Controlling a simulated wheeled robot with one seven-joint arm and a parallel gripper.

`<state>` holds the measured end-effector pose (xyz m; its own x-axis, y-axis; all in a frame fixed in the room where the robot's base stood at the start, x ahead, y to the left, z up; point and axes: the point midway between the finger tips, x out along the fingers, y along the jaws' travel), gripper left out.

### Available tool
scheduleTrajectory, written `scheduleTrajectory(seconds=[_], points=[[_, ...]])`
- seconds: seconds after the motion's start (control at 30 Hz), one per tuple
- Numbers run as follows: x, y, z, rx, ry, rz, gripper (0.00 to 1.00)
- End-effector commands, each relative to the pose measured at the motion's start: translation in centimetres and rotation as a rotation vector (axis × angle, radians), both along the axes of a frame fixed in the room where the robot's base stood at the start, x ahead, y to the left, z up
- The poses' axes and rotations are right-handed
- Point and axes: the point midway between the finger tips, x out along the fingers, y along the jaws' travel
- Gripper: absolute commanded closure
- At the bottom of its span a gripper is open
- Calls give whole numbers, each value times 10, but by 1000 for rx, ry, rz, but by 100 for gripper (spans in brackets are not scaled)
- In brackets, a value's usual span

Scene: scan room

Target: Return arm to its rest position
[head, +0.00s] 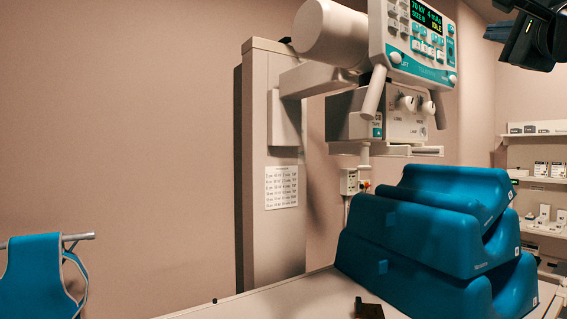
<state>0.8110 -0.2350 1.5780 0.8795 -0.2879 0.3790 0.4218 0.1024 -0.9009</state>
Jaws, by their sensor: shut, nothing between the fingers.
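My gripper (496,33) is in the upper right corner of the head view, dark and partly cut off by the frame edge. It is held high, to the right of the X-ray unit's control head (412,40), with nothing seen in it. Its fingers look shut, though they are small and dark here. The rest of my arm is mostly outside the picture.
Blue positioning cushions (415,240) are stacked on the pale table (280,300). A small dark brown object (368,309) is at the bottom edge. A teal apron (36,280) hangs from a rail at left. Shelves (540,180) with boxes stand at right.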

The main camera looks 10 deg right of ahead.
Motion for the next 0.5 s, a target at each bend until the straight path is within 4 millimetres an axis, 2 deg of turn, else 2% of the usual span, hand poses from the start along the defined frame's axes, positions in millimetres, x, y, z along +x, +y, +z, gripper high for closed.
scheduleTrajectory(seconds=[0.17,0.3,0.5], points=[[20,3,-57,-36,48,0,100],[35,11,-120,-91,101,-7,100],[44,31,-211,-186,181,-20,100]])
